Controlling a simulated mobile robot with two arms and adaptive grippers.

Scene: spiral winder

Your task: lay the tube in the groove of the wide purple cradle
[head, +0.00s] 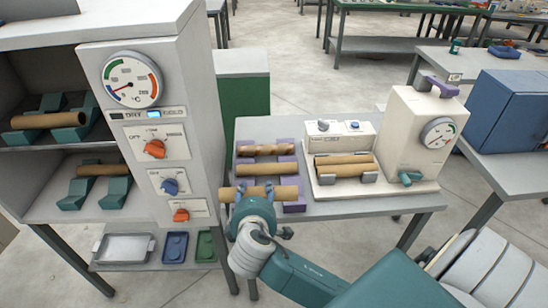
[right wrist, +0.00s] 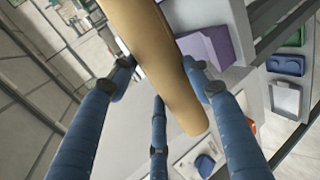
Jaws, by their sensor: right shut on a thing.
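My right gripper (head: 257,192) is shut on a tan cardboard tube (head: 287,193), gripping it near its middle. In the right wrist view the tube (right wrist: 165,60) runs between the blue fingers (right wrist: 160,85). The purple cradle (head: 294,207) shows beside and behind the held tube on the grey table. Two other tubes lie across purple supports farther back: a brown marked one (head: 266,150) and a plain tan one (head: 267,169). In the right wrist view a purple block (right wrist: 207,45) shows past the tube. The groove under the held tube is hidden. My left gripper is not in view.
A cream machine (head: 410,130) stands to the right, with a tan tube (head: 345,167) on its holders. A tall grey cabinet (head: 150,60) with dials stands close on the left, its shelves holding tubes on teal cradles. The table front at right (head: 370,206) is clear.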

